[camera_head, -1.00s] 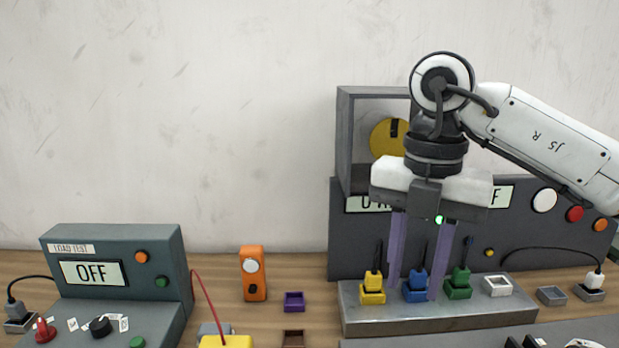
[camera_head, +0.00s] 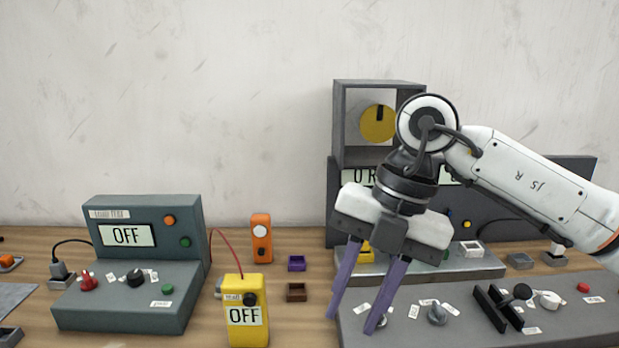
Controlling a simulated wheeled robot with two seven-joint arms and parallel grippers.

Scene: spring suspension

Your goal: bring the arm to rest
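My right gripper (camera_head: 352,325) comes in from the right, tilted, with its two purple fingers apart and nothing between them. It hangs over the left part of the grey control panel (camera_head: 400,338), in front of the grey plug block (camera_head: 455,267). The gripper hides most of the block and the plugs on it; a bit of a yellow plug (camera_head: 365,252) shows behind it. My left gripper is not in view.
A dark green load test box (camera_head: 120,303) reading OFF stands left. A yellow meter (camera_head: 246,312) reading OFF and an orange device (camera_head: 261,238) stand mid-table. A grey frame (camera_head: 343,125) with a yellow disc rises behind my arm.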

